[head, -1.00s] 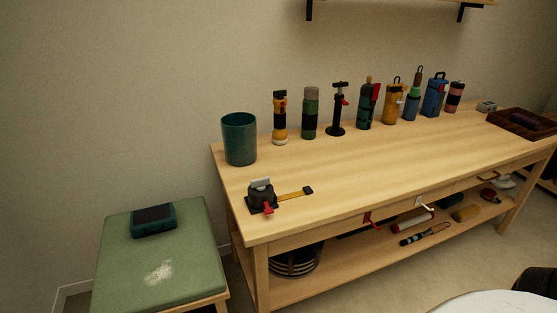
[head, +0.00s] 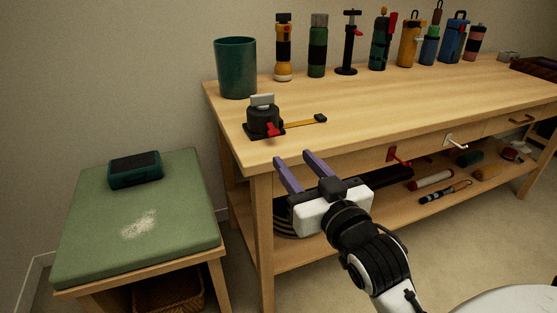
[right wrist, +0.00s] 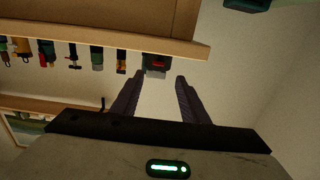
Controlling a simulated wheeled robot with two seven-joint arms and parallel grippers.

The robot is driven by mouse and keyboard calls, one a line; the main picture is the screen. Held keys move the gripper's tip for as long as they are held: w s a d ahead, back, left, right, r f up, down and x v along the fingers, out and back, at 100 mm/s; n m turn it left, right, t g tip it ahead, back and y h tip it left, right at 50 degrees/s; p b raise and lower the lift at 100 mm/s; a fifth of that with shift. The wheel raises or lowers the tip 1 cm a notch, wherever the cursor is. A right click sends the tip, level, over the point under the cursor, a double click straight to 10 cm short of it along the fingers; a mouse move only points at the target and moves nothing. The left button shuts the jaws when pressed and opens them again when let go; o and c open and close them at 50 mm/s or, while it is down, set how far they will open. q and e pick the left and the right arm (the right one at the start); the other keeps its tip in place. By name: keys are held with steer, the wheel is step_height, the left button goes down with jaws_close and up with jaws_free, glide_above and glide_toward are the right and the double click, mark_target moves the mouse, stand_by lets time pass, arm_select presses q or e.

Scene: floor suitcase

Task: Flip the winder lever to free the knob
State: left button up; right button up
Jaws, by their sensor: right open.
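The winder (head: 262,119) is a squat black unit near the front left corner of the workbench. A grey block (head: 262,100) sits on its top, and a red lever (head: 273,130) sticks out low at its front. My right gripper (head: 293,158) is open and empty, in front of the bench edge and below the winder, touching nothing that I can see. In the right wrist view its two fingers (right wrist: 158,90) are spread apart, pointing toward the bench edge. My left gripper is out of view.
The workbench (head: 390,105) has a teal cup (head: 237,68) behind the winder and a row of bottles and tools along the back. A green stool (head: 180,220) holds a teal case (head: 135,170).

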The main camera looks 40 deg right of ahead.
mark_target(275, 133)
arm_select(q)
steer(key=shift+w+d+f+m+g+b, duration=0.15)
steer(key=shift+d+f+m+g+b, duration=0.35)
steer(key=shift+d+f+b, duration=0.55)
arm_select(e)
steer(key=x, duration=1)
steer(key=shift+w+d+r, duration=0.1)
steer(key=shift+d+r, duration=0.1)
steer(key=shift+r, duration=0.05)
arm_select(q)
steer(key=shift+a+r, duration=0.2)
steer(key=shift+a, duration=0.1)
